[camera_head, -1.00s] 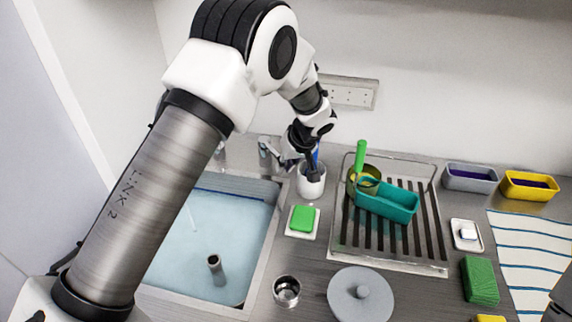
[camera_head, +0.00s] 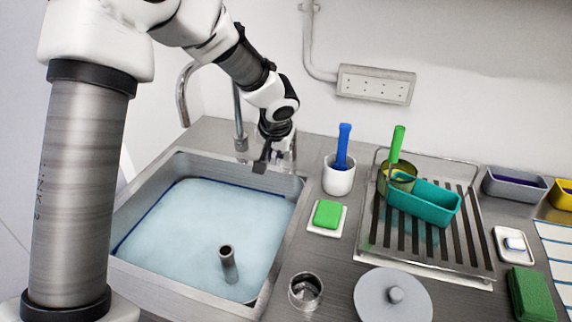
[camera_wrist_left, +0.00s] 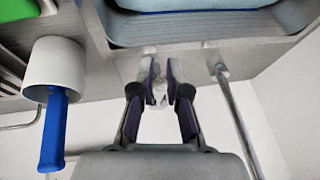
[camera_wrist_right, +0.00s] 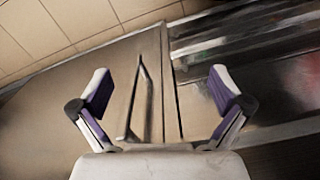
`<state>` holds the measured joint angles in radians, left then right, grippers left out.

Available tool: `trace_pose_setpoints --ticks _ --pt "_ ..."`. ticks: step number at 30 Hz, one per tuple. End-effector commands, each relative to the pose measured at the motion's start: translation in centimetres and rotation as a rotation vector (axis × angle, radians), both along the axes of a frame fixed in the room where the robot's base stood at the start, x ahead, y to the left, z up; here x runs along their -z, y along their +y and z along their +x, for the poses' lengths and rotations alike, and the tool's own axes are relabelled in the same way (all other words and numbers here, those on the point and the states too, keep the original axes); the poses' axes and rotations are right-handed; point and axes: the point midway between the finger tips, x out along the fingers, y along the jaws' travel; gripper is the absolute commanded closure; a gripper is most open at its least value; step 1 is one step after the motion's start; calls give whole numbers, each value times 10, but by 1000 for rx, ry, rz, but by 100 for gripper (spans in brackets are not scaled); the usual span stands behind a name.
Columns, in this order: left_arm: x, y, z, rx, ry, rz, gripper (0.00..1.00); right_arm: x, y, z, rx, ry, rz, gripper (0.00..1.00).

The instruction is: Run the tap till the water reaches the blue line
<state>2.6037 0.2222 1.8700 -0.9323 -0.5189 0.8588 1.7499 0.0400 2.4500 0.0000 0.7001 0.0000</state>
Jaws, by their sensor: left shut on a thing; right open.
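The sink (camera_head: 280,188) holds pale blue water (camera_head: 205,220). A dark blue line (camera_head: 150,207) runs round its inner wall; the water surface lies at or very near it. The tap's curved spout (camera_head: 182,92) rises behind the sink, and no stream shows below it. My left gripper (camera_head: 262,165) is at the sink's back edge beside the tap. In the left wrist view its fingers (camera_wrist_left: 158,78) are closed on a small pale metal part, apparently the tap handle (camera_wrist_left: 159,94), mostly hidden. My right gripper (camera_wrist_right: 160,82) is open and empty, seen only in the right wrist view.
A grey standpipe (camera_head: 228,264) stands in the water. Right of the sink are a white cup (camera_head: 338,180) with a blue-handled tool, a green sponge (camera_head: 327,213), a metal cup (camera_head: 304,291), a grey lid (camera_head: 393,298) and a drying rack (camera_head: 375,246) with a teal tub (camera_head: 425,203).

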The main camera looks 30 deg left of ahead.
Motion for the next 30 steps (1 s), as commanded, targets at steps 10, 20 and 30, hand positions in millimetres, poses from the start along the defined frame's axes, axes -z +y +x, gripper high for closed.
trace_pose_setpoints --ticks 10,20,30 --pt "1 11 -4 73 3 0 100 8 0 0 0 0 0 0" --pt "0 12 -4 74 3 1 82 8 0 0 0 0 0 0" --pt "0 11 -3 73 2 0 59 8 0 0 0 0 0 0"
